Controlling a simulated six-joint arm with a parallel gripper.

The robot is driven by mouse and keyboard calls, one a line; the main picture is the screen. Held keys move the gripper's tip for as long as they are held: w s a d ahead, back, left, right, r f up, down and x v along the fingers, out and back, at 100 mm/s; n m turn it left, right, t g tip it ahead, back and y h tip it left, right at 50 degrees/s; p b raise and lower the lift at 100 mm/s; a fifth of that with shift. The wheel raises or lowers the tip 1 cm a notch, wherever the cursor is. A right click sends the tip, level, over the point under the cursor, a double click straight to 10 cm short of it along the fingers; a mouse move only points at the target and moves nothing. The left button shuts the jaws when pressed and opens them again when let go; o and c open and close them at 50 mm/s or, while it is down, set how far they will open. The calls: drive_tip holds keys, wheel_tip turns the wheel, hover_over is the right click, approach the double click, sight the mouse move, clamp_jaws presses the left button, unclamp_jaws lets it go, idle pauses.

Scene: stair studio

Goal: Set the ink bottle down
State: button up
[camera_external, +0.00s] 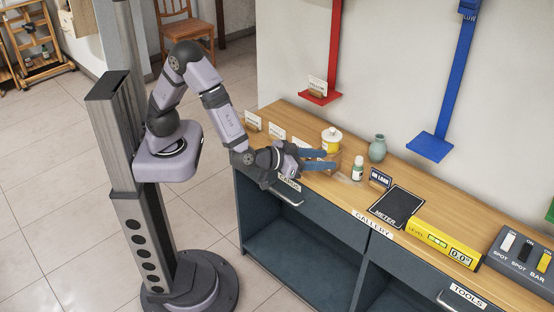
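A small bottle with a white cap and dark green label (357,169), which looks like the ink bottle, stands upright on the wooden counter (402,178). My gripper (332,160) is low over the counter, to the left of this bottle. Its two blue-grey fingers are apart and point right toward the bottle. The fingertips look short of it, with a small gap. I see no bottle between the fingers. A brown block shows behind and between them, and I cannot tell whether they touch it.
A green vase (377,148) stands behind the bottle. An "on loan" sign (380,178), a black meter pad (398,206) and a yellow level (443,243) lie to the right. Red (320,97) and blue (430,147) shelves hang above.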

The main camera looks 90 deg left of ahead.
drive_tip(key=s+a+f+m+g+h, duration=0.2)
drive_tip(key=s+f+m+g+h, duration=0.2)
drive_tip(key=s+f+g+h, duration=0.45)
drive_tip(key=s+a+g+y, duration=0.1)
drive_tip(key=s+a, duration=0.3)
drive_tip(key=s, duration=0.5)
drive_tip(key=s+a+g+y, duration=0.2)
drive_tip(key=s+a+g, duration=0.2)
drive_tip(key=s, duration=0.5)
drive_tip(key=shift+s+a+f, duration=0.2)
drive_tip(key=shift+s+a, duration=0.1)
drive_tip(key=shift+a, duration=0.45)
drive_tip(key=shift+o, duration=0.6)
drive_tip(key=shift+s+a, duration=0.15)
drive_tip(key=shift+s, duration=0.1)
